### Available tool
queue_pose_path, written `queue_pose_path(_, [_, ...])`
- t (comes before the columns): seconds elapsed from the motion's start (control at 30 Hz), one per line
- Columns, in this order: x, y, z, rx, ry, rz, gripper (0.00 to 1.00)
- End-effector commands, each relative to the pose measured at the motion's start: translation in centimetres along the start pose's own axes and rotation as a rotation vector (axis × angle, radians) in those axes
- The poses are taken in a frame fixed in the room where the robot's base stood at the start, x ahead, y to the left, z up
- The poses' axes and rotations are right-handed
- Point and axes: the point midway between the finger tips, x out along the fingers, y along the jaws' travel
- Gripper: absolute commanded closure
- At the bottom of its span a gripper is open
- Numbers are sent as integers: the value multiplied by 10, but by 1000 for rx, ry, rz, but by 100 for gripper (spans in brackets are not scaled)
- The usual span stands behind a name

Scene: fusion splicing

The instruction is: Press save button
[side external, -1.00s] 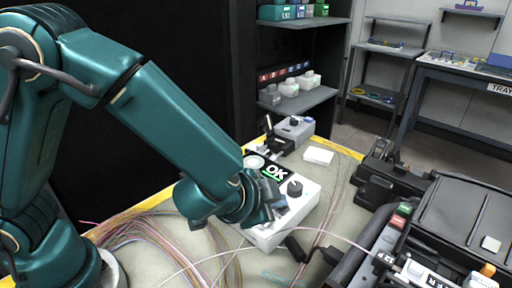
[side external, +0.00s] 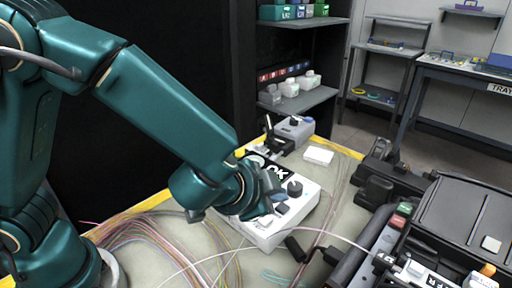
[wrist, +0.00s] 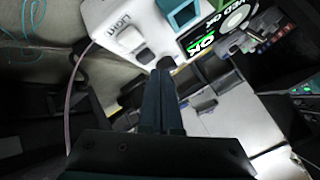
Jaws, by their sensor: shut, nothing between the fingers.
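The white tester box (side external: 262,235) stands on the bench in the side view, with a black screen (side external: 276,170), a dark knob (side external: 294,188) and a dark square button (side external: 282,208) on top. My wrist covers part of the screen. In the wrist view the box (wrist: 108,18) shows at the top, with the screen (wrist: 200,42) reading "OK" and dark buttons (wrist: 145,55) along its edge. No label reading save can be made out. My gripper (wrist: 163,72) is shut and empty, its tips close to a dark button; contact cannot be told. It also shows over the box in the side view (side external: 274,192).
Loose fibre strands (side external: 140,228) lie on the bench at the left and pass in front of the box. A black machine (side external: 465,215) fills the right. A white block (side external: 318,156) and a grey device (side external: 295,130) stand behind the box.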

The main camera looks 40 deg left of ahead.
Motion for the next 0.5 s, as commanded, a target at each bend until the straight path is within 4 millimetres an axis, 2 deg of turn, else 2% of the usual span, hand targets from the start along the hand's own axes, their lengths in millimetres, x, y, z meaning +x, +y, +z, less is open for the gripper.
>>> queue_pose_path(0.17, [-2,-2,-2,-2,1,-2,100])
queue_pose_path(0.5, [-24,-19,-18,-4,2,-4,100])
